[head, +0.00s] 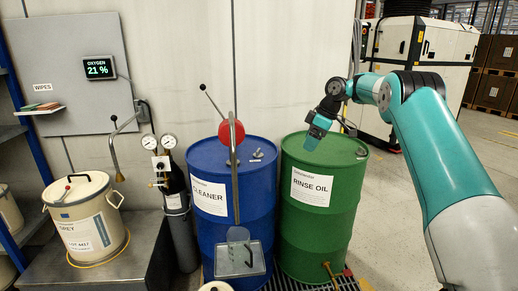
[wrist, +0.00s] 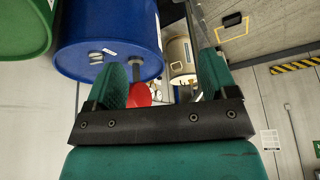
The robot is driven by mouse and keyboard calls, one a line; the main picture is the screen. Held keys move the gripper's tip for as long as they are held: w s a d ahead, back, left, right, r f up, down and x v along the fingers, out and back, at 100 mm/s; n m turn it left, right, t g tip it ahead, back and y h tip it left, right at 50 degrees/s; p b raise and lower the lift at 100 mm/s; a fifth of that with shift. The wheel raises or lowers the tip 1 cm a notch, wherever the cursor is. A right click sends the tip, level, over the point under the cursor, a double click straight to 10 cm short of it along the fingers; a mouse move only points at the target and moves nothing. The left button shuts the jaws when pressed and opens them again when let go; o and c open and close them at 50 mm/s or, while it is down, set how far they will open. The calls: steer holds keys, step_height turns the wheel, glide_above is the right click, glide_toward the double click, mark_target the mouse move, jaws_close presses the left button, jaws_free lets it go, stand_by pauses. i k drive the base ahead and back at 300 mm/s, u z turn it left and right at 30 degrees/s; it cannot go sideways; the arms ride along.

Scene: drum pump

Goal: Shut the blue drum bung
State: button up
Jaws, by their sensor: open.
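The blue drum (head: 258,205) labelled CLEANER stands upright in the middle of the head view. A small grey fitting (head: 257,154), which looks like the bung, is on the right of its top; I cannot tell how it sits. My gripper (head: 312,143) is above the green drum's top, right of the blue drum. In the wrist view my gripper (wrist: 168,72) has its fingers apart and empty, with the blue drum (wrist: 105,35) beyond and the fitting near its rim.
The green RINSE OIL drum (head: 325,215) stands close on the right. Gas bottles with gauges (head: 175,190) stand left of the blue drum. A cream pail (head: 85,215) is on the left bench. Floor at right is clear.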

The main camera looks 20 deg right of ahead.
mark_target(257, 154)
steer(key=i, duration=1)
